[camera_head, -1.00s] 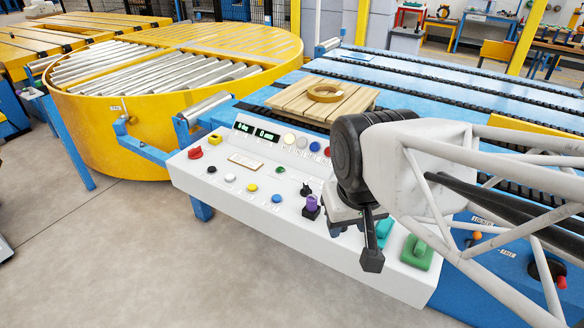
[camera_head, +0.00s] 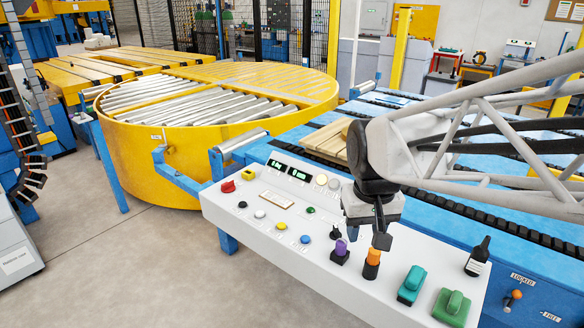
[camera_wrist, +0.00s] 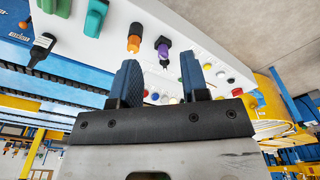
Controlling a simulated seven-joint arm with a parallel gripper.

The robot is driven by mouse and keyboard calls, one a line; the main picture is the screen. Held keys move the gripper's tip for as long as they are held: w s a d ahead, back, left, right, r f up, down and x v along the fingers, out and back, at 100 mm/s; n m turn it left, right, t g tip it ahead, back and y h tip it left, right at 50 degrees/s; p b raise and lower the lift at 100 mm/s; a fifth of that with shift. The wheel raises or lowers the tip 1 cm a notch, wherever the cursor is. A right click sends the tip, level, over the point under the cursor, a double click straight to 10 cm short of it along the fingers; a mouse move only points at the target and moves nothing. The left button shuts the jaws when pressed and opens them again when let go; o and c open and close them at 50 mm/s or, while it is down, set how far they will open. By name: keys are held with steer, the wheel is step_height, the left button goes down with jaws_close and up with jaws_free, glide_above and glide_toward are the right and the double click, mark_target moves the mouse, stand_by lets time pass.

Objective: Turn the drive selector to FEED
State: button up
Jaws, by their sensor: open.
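The white control panel (camera_head: 290,250) carries several knobs and buttons. A small black knob (camera_head: 335,232), a purple knob (camera_head: 340,250), an orange knob (camera_head: 372,262), a teal knob (camera_head: 411,284) and a green knob (camera_head: 452,305) run along its right part. I cannot read which one is the drive selector or any FEED mark. My gripper (camera_head: 382,238) is above the panel, near the orange knob in the head view. In the wrist view my gripper (camera_wrist: 161,80) has its two blue fingers apart with nothing held; the purple knob (camera_wrist: 163,45) shows beyond the gap, the orange knob (camera_wrist: 134,38) to its left.
The yellow roller turntable (camera_head: 170,170) and blue conveyor (camera_head: 285,140) lie behind. Several coloured buttons sit at the panel's left.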

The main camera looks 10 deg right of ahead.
steer(key=w+f+g, duration=0.1)
steer(key=w+f, duration=0.1)
steer(key=w, duration=0.7)
steer(key=g, duration=0.4)
glide_toward(336, 228)
steer(key=f, duration=0.2)
steer(key=shift+s+d+r, duration=0.1)
steer(key=shift+s+r, duration=0.05)
steer(key=shift+s+g, duration=0.1)
steer(key=shift+g, duration=0.2)
steer(key=shift+x, duration=3.85)
steer(key=shift+c, duration=0.3)
jaws_close()
